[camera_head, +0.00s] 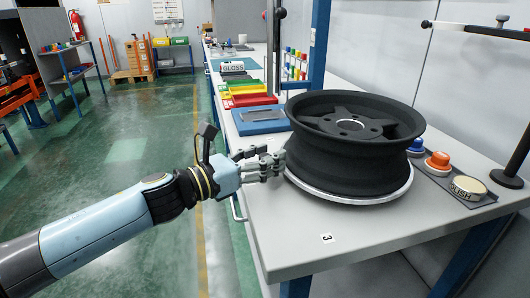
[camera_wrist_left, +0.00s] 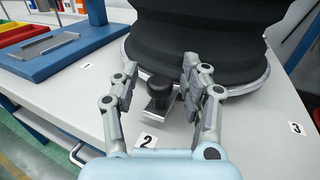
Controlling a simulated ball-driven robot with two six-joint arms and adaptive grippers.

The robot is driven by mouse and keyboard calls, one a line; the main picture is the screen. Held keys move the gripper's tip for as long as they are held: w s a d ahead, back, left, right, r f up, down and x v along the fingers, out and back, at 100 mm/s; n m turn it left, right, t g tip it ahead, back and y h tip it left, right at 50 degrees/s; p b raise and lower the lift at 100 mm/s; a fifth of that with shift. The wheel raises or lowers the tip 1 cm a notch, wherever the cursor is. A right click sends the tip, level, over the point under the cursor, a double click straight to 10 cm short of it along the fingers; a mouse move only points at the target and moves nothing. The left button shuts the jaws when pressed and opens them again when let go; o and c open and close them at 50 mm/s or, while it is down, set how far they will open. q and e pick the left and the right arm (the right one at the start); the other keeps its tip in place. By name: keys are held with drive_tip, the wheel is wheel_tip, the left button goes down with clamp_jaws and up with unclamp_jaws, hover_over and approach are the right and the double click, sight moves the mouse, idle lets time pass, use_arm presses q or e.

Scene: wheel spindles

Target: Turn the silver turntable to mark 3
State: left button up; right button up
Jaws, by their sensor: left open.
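The silver turntable (camera_head: 352,199) lies on the grey workbench with a black wheel rim (camera_head: 318,163) on top. In the left wrist view, a black knob (camera_wrist_left: 159,88) stands on a small silver tab (camera_wrist_left: 159,110) at the turntable's edge (camera_wrist_left: 252,88). The tab points toward the mark 2 label (camera_wrist_left: 147,141). The mark 3 label (camera_wrist_left: 298,129) lies to the right, and also near the bench's front edge in the head view (camera_head: 327,238). My left gripper (camera_head: 274,165) is open, its fingers on either side of the knob, with no clear contact visible. My right gripper is out of view.
The mark 1 label (camera_wrist_left: 86,65) lies left of the knob. A blue tray (camera_head: 261,121) and coloured bins (camera_head: 248,97) stand behind. Orange (camera_head: 438,160) and blue-topped (camera_head: 416,146) items sit right of the wheel. The bench front around mark 3 is clear.

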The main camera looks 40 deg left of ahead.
use_arm(q)
drive_tip(key=c, duration=0.9)
clamp_jaws()
drive_tip(key=shift+w+d+f, duration=0.1)
drive_tip(key=shift+w+f, duration=0.05)
